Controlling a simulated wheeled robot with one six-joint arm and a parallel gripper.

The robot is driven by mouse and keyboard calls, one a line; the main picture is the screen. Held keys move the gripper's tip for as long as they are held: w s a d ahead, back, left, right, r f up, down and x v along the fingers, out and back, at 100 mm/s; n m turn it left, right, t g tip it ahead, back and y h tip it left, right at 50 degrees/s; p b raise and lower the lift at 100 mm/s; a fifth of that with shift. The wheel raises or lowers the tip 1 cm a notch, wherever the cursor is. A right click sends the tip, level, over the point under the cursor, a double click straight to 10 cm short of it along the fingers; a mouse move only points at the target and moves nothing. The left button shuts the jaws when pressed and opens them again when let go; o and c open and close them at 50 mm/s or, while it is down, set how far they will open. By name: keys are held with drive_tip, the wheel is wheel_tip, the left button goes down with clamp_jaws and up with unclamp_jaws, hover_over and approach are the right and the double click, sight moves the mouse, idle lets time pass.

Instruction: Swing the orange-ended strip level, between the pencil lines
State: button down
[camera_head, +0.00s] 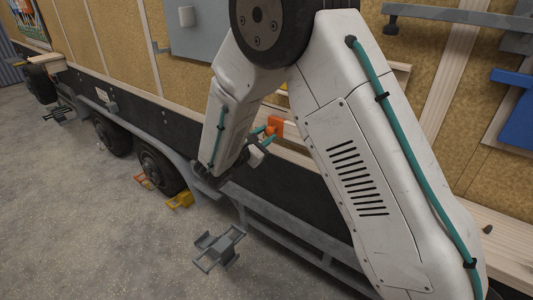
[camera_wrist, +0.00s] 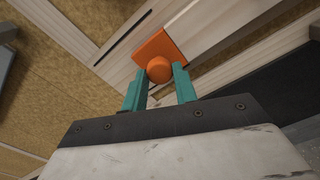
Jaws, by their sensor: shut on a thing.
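The strip's orange end (camera_head: 276,124) shows in the head view against the trailer's side wall, just beyond my gripper (camera_head: 265,136). In the wrist view the orange end (camera_wrist: 152,46) is a flat plate with a round orange knob (camera_wrist: 159,69) standing out from it. The teal fingers of my gripper (camera_wrist: 160,76) are on either side of the knob and shut on it. Pale wood shows beside the orange plate, but I cannot tell which part is the strip. My arm hides most of this area in the head view. I cannot make out the pencil lines for certain.
The trailer wall has tan panels between pale wooden studs (camera_head: 94,35). Below run a dark chassis and wheels (camera_head: 158,168). A grey stand (camera_head: 218,247) and a yellow wheel chock (camera_head: 180,201) are on the concrete floor. The floor at left is mostly clear.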

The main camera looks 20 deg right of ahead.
drive_tip(key=shift+r, duration=0.35)
drive_tip(key=c, duration=1.1)
unclamp_jaws()
drive_tip(key=shift+s, duration=0.1)
drive_tip(key=v, duration=0.8)
